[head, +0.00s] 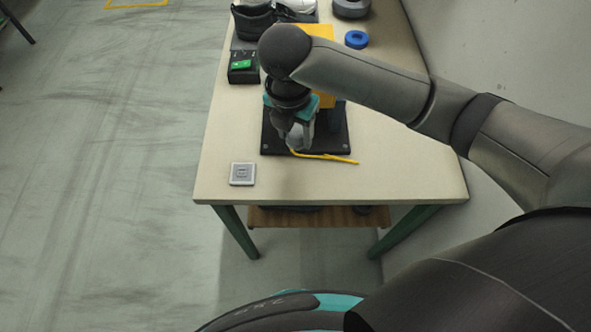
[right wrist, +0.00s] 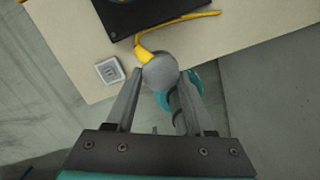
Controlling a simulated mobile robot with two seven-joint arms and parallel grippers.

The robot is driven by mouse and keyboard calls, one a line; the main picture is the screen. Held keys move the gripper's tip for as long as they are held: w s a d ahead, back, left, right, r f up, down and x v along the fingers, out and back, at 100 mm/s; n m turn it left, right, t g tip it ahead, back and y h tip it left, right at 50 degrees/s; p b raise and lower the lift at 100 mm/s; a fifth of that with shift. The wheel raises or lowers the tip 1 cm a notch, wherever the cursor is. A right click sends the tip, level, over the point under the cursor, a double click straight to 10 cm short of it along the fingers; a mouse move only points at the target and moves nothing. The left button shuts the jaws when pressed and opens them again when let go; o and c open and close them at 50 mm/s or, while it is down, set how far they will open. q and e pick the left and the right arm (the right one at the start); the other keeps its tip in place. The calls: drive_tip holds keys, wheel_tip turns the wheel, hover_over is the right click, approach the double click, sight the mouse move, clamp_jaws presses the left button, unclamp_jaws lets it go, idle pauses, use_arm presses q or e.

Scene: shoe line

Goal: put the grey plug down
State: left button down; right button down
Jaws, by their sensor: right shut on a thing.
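The grey plug (right wrist: 160,72) is between the two fingers of my right gripper (right wrist: 160,85), which is shut on it. A yellow cable (right wrist: 185,24) runs from the plug. In the head view my right gripper (head: 297,143) is over the front edge of a black base plate, with the yellow cable (head: 330,157) trailing right across the table. The gripper partly hides the plug there, and I cannot tell whether it touches the table. My left gripper is in neither view.
A light grey square piece (head: 243,174) lies near the table's (head: 410,175) front left corner. The black base plate (head: 337,140) and a yellow part (head: 322,32) stand behind the gripper. A black box (head: 243,67), black shoe (head: 253,20) and blue ring (head: 356,40) lie farther back. The front right is clear.

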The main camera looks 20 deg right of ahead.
sight(296, 177)
wheel_tip(296, 177, down, 15)
drive_tip(key=shift+r+b, duration=0.1)
drive_tip(key=shift+b, duration=1)
drive_tip(key=shift+c, duration=1.4)
unclamp_jaws()
wheel_tip(296, 177, up, 12)
drive_tip(key=s+a+p, duration=0.1)
drive_tip(key=p, duration=0.1)
drive_tip(key=shift+s, duration=0.15)
